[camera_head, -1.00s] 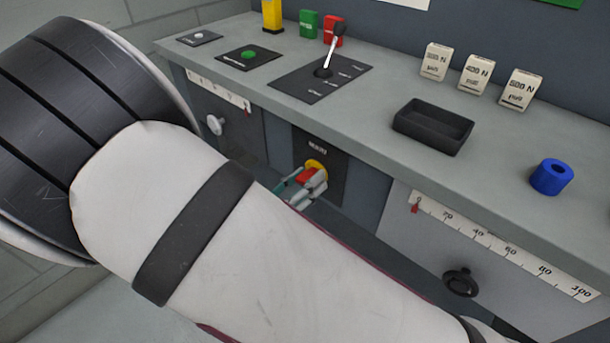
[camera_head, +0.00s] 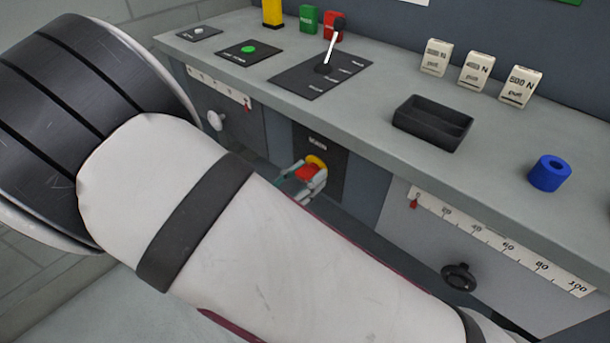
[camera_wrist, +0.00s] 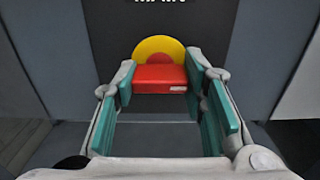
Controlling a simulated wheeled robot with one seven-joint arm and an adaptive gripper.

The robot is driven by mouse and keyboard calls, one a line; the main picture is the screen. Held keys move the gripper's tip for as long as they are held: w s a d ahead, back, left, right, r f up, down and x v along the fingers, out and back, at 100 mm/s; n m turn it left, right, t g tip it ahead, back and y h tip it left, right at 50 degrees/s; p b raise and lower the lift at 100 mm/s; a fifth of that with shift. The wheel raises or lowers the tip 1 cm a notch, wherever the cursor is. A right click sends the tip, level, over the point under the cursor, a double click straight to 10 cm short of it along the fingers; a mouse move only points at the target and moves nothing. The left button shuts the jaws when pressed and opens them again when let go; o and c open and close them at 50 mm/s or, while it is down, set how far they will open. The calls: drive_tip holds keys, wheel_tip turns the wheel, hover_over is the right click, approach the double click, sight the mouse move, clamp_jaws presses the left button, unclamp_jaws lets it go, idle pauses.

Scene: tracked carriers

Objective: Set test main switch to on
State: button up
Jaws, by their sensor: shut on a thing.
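The main switch is a red handle (camera_wrist: 160,78) in front of a yellow round plate (camera_wrist: 160,46), on a dark panel (camera_wrist: 236,30) with a white label above it. The red handle also shows in the head view (camera_head: 307,173) on the front of the bench. My gripper (camera_wrist: 162,84) is shut on the red handle, with a teal-padded finger on each side of it. In the head view my gripper (camera_head: 303,180) reaches the switch from the front, and its fingers hide part of the handle. The handle's long side lies level in the wrist view.
Drawer knobs (camera_head: 459,277) stick out on both sides of the switch.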

drive_tip(key=o, duration=1.2)
drive_tip(key=shift+c, duration=0.2)
drive_tip(key=v, duration=1.2)
drive_tip(key=shift+s+a, duration=0.1)
